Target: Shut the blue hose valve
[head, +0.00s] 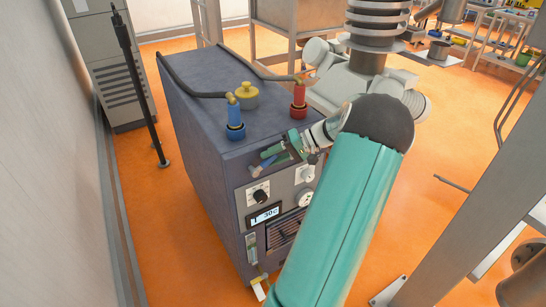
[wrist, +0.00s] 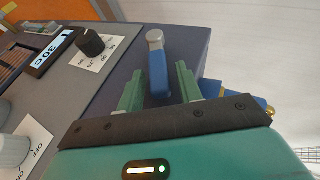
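The blue hose valve (head: 235,122) stands on top of the dark blue-grey unit, near its front edge, with a black hose on its brass end. In the wrist view a blue lever with a pale grey tip (wrist: 157,68) lies between the two green fingers of my gripper (wrist: 160,88). The fingers are apart, with a gap visible on each side of the lever. In the head view my gripper (head: 272,157) is at the unit's upper front edge, and the lever's pale tip (head: 259,169) shows beside it. The lever's base is hidden behind my gripper.
A red valve (head: 299,98) and a yellow cap (head: 248,93) are also on the unit's top (head: 205,85). A black pole (head: 140,80) stands left. Orange floor is clear front left.

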